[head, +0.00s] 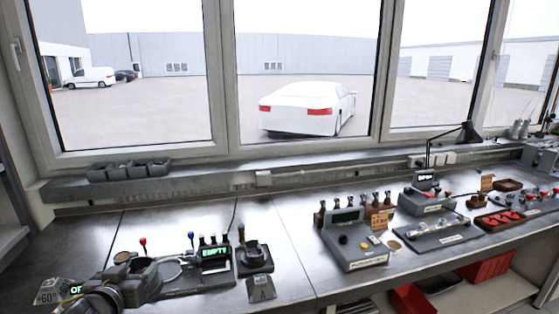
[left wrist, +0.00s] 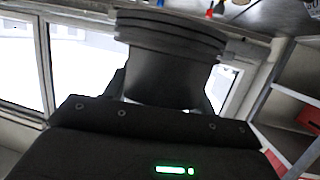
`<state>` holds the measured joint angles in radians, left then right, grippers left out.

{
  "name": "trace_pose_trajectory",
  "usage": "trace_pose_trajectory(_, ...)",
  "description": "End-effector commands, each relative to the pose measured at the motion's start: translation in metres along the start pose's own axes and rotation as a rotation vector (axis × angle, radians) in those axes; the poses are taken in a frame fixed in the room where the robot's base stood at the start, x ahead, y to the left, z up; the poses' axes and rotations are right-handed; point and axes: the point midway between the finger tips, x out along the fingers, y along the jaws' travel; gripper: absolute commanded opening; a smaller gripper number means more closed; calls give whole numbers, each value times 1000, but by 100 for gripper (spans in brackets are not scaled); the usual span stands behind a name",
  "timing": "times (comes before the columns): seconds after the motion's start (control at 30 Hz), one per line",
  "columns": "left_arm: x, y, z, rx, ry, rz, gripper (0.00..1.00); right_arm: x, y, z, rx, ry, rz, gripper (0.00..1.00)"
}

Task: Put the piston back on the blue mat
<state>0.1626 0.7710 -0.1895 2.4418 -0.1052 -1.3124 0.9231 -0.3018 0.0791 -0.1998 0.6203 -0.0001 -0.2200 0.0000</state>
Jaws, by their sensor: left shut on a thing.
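A dark grey piston (left wrist: 170,65) with ring grooves around its wide end fills the middle of the left wrist view. My left gripper (head: 140,275) is shut on it, with a finger on each side; the gripper also shows in the left wrist view (left wrist: 165,95). In the head view the gripper is low over the left part of the bench, and I cannot clearly pick the piston out from the dark parts there. I see no blue mat in either view. My right gripper is not in view.
A dark fixture with a lit EMPTY display (head: 215,253) and red and blue levers stands close to the gripper. A small dark holder (head: 255,260) and a block marked A (head: 262,290) are to its right. A console (head: 355,245) stands mid-bench. Bare metal bench (head: 290,235) lies between.

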Motion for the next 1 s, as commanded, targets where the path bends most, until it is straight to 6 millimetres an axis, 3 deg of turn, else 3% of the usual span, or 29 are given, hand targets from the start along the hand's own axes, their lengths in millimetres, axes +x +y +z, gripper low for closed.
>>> trace_pose_trajectory(0.03, -1, 14, -11, 8, 11, 17, 19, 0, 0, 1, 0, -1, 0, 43)
trace_pose_trajectory(0.3, -2, 92, -43, 23, 7, 104, 19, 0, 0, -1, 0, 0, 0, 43)
trace_pose_trajectory(0.57, -3, 146, -66, 47, 4, 162, 19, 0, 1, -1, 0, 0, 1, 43)
trace_pose_trajectory(0.63, 2, 146, -52, 52, 0, 160, 19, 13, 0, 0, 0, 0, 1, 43)
trace_pose_trajectory(1.0, 12, 145, -17, 50, 2, 159, 19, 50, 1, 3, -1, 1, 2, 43)
